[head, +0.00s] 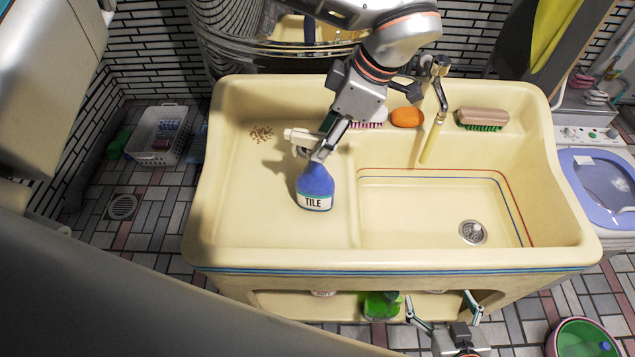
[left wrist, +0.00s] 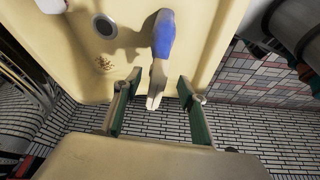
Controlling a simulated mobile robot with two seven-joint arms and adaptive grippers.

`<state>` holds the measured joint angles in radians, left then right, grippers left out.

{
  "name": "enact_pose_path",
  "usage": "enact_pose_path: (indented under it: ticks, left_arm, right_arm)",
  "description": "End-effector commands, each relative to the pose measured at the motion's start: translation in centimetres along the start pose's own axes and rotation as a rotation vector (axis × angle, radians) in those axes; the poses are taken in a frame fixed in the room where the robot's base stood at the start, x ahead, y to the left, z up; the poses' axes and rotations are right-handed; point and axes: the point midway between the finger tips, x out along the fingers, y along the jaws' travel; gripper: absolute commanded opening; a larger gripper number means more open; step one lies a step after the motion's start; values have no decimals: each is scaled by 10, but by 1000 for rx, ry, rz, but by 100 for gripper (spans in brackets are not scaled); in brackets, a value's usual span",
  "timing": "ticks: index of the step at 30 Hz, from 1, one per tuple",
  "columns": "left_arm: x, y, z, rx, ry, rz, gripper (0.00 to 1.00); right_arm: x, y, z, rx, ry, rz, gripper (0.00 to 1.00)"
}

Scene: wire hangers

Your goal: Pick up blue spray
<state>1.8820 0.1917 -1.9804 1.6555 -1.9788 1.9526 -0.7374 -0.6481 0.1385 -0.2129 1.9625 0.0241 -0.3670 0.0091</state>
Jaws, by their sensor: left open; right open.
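The blue spray (head: 315,184) is a blue bottle with a white trigger head and a label reading TILE. It stands upright in the shallow left part of the cream sink (head: 235,215). My left gripper (head: 319,147) is open at the spray's head, and its arm comes from above and hides part of the neck. In the left wrist view the blue spray (left wrist: 164,35) has its white head between the two spread fingers (left wrist: 159,84), with gaps on both sides. I cannot tell whether a finger touches it. My right gripper (head: 438,300) is open and empty in front of the sink.
A faucet (head: 437,95), an orange sponge (head: 407,117) and a brush (head: 482,118) are along the sink's back. Brown grains (head: 262,133) lie near its back left. A green bottle (head: 380,305) stands on the shelf below. The right basin is clear.

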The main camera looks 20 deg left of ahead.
Motion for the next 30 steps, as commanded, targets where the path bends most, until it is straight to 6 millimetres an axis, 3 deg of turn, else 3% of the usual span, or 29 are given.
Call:
enact_pose_path:
  ticks: [12, 22, 23, 27, 30]
  left_arm:
    - [51, 2, -1, 1, 1, -4, 41]
    - [59, 3, -1, 1, 1, -1, 41]
    - [59, 3, -1, 1, 1, -1, 36]
    - [59, 3, -1, 1, 1, -2, 0]
    - [59, 3, -1, 1, 2, -2, 0]
  right_arm:
    - [-5, 1, -6, -1, -3, 0, 90]
    - [-6, 1, -8, -1, -2, 0, 90]
    - [-6, 1, -8, -1, -2, 0, 90]
    - [-6, 2, -9, -1, 0, 1, 90]
    - [-6, 2, -9, -1, 1, 1, 90]
